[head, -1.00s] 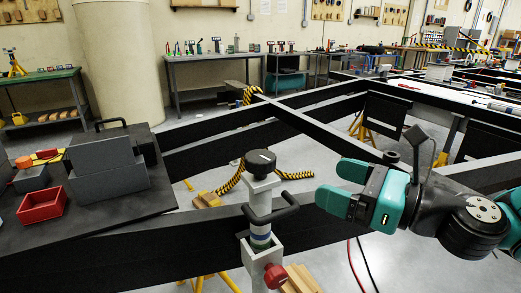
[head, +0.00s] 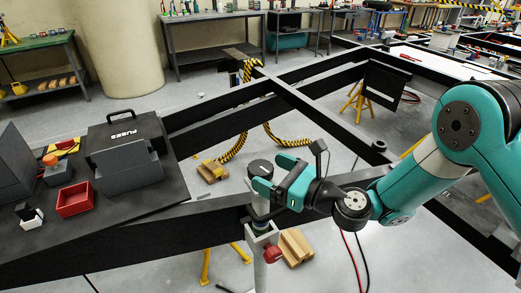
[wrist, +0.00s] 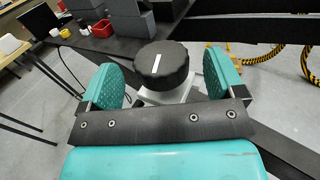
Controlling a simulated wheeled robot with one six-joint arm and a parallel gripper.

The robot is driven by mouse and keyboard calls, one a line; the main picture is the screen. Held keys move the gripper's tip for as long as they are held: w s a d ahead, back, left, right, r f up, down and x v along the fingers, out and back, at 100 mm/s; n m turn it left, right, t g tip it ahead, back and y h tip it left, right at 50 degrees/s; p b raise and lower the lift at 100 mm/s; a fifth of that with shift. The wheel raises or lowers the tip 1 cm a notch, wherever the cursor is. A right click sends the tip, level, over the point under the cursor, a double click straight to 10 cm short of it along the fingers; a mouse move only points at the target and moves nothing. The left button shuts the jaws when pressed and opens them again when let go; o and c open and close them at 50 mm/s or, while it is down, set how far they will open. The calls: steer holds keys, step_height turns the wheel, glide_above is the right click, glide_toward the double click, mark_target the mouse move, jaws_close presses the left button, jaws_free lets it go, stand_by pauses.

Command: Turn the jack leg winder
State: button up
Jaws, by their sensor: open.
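The jack leg winder is a round black knob with a white line on top (head: 260,168). It stands upright on the pale jack leg (head: 258,240), which is fixed beside the black chassis beam. My gripper (head: 274,175) is open, with its teal fingers close to the knob from the right. In the wrist view the knob (wrist: 161,62) sits between the two spread fingers (wrist: 164,78), with a gap on each side. The gripper hides part of the leg's upper section and its dark side handle in the head view.
A dark platform on the left holds a grey fuse case (head: 126,150), a red tray (head: 75,199) and small boxes. Black chassis beams (head: 300,105) cross behind.

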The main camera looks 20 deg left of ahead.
mark_target(260, 167)
steer(key=shift+a+r+p, duration=0.2)
steer(key=shift+a+p, duration=0.15)
steer(key=shift+a, duration=0.1)
steer(key=shift+f+x, duration=0.1)
steer(key=shift+x, duration=0.55)
steer(key=shift+f+x, duration=0.15)
steer(key=shift+x, duration=0.55)
steer(key=c, duration=0.9)
steer(key=shift+r+m+t+p, duration=0.1)
steer(key=shift+m+t+p, duration=0.2)
steer(key=shift+t, duration=0.1)
steer(key=shift+m+t+h, duration=0.3)
steer(key=shift+m+t, duration=0.2)
steer(key=shift+t, duration=0.1)
steer(key=o, duration=0.9)
